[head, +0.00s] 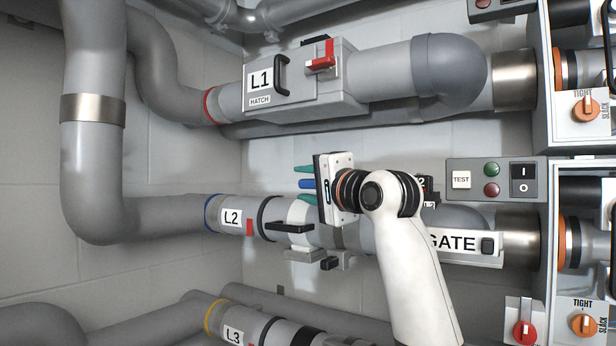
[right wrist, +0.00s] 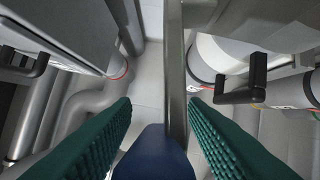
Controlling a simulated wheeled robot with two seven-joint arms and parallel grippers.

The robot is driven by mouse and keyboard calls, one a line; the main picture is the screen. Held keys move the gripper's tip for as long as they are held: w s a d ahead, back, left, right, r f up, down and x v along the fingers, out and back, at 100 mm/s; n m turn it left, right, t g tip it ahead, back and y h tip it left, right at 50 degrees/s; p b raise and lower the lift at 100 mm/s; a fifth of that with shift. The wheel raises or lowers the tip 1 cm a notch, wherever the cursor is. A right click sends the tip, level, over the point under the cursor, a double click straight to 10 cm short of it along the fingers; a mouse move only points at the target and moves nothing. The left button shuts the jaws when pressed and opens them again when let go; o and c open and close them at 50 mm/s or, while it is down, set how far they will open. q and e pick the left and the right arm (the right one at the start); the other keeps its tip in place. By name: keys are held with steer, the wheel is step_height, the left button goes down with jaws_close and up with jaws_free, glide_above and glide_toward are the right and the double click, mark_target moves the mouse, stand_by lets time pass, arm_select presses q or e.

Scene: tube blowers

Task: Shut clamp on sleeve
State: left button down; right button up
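On the L2 line in the head view, a white sleeve (head: 299,215) sits on the grey pipe, with a black handle (head: 290,228) in front and dark clamp-like parts (head: 329,263) below. My right gripper (head: 296,183) is just above the sleeve, fingers pointing left. Its green fingers are apart. A blue piece (head: 306,184) lies between them; it also shows in the right wrist view (right wrist: 155,155), with a grey metal bar (right wrist: 175,60) running beyond it. I cannot tell whether the fingers touch either. A black handle (right wrist: 247,85) shows right of the fingers there. My left gripper is out of view.
Above is the L1 pipe with its hatch box (head: 300,85) and red latch (head: 320,57). The GATE panel (head: 462,246) and TEST switch box (head: 494,180) are right of my arm. The L3 pipe (head: 232,334) runs below. Bare wall (head: 185,165) lies left of the gripper.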

jaws_close()
stand_by(0.3)
steer(key=shift+d+f+n+t+y+b, duration=0.15)
steer(key=shift+f+n+y+b, duration=0.5)
steer(key=shift+n, duration=0.65)
steer(key=shift+a+f+n+t+y+b, duration=0.1)
steer(key=shift+f+n+y+b, duration=0.25)
steer(key=shift+f+n+b, duration=0.75)
steer(key=shift+d+f+n+t+y+b, duration=0.15)
steer(key=shift+f+n+y+b, duration=0.5)
steer(key=shift+n, duration=0.85)
steer(key=shift+a+r, duration=0.1)
steer(key=shift+r, duration=0.05)
